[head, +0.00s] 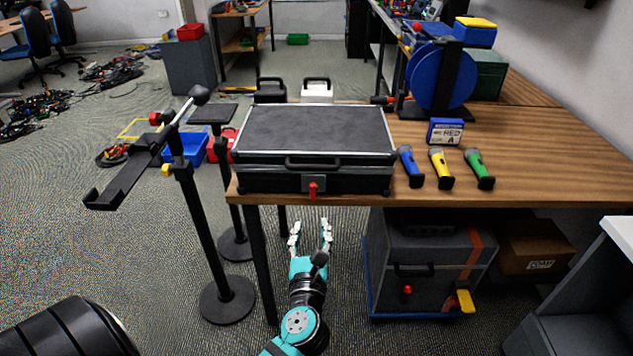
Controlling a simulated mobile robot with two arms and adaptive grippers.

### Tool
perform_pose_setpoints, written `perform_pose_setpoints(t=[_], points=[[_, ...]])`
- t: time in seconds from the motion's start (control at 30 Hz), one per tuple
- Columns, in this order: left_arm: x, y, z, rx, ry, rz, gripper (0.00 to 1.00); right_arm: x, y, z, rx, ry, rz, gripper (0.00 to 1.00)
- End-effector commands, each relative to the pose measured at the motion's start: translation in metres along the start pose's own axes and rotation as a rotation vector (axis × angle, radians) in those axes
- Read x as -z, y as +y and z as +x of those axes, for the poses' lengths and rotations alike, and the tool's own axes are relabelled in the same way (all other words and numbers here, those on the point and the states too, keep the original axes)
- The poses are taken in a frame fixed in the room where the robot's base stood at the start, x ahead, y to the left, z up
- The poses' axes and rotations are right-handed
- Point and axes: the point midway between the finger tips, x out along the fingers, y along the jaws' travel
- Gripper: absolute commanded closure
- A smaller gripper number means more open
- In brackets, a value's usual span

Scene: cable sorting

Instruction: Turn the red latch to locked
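A black case (316,138) with silver edges lies closed on the left end of the wooden table (560,177). A red latch (313,190) sits at the middle of its front, below the black handle, and points roughly up and down. Its locked or unlocked state is unclear. My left gripper (311,228) is open and empty, its fingers pointing up in the picture toward the table's front edge. It appears below the latch and apart from it. My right gripper is not in view.
Three microphones (437,168) and a small labelled box (445,131) stand right of the case. A black stand (197,205) is left of the table. Under the table, a grey case (432,256) also has a red part (407,290). Free floor lies around my gripper.

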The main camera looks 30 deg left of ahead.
Motion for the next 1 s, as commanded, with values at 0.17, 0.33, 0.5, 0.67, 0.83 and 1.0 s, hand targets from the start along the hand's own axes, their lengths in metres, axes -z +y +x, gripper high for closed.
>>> perform_pose_setpoints(t=[0.17,0.33,0.5,0.67,0.83,1.0], points=[[-0.004,0.000,0.041,-0.001,-0.006,0.004,0.62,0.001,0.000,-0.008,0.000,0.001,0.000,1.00],[-0.004,0.000,0.079,0.000,-0.006,0.005,0.62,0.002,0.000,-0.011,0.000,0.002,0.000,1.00],[-0.003,0.000,0.113,0.000,-0.006,0.004,0.62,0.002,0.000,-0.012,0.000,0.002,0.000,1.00],[-0.003,0.000,0.136,0.001,-0.005,0.004,0.62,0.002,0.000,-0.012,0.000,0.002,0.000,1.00],[-0.002,0.000,0.148,0.000,-0.004,0.003,0.62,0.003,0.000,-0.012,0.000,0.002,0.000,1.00],[-0.002,0.000,0.150,0.001,-0.004,0.003,0.62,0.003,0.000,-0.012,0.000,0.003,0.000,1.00]])
